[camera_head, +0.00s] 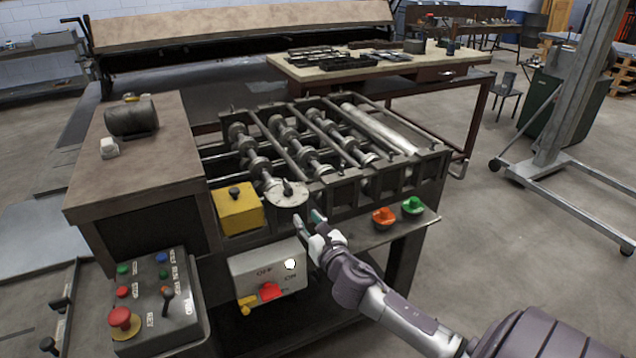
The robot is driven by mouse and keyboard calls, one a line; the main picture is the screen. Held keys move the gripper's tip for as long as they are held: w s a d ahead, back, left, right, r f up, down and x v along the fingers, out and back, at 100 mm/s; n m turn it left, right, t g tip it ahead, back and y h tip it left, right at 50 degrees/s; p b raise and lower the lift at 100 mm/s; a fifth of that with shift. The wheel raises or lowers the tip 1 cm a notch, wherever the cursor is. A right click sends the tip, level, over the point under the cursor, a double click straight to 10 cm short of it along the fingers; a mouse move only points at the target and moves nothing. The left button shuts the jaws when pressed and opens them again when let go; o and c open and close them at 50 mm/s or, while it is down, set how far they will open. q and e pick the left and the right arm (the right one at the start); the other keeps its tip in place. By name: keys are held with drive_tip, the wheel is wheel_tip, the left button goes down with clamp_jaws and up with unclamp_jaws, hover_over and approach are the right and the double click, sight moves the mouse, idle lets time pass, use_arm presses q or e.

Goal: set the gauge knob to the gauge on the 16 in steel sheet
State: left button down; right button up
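A round pale dial plate (287,201) with a dark knob (287,187) on it sits at the front of the roller machine (345,190). I take it as the gauge knob; its markings are too small to read. My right gripper (309,218) is just below and right of the dial, its two fingertips apart with nothing between them. It appears not to touch the dial. A flat grey metal sheet (30,240) lies at the left; I cannot read any gauge or size on it. My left gripper is not in view.
A yellow box (237,209) stands left of the dial. An OFF/ON switch box (268,273) is below. Orange (384,217) and green (412,205) knobs are on the ledge at right. A button panel (155,303) stands at lower left.

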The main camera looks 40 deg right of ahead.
sight(291, 191)
drive_tip(key=shift+n, duration=0.3)
drive_tip(key=x, duration=0.4)
drive_tip(key=r+p+x, duration=0.1)
drive_tip(key=x, duration=0.4)
drive_tip(key=r+x, duration=0.1)
drive_tip(key=x, duration=0.3)
drive_tip(key=shift+w+d+r+p, duration=0.1)
drive_tip(key=shift+w+r+p, duration=0.05)
drive_tip(key=shift+w+p, duration=0.15)
clamp_jaws()
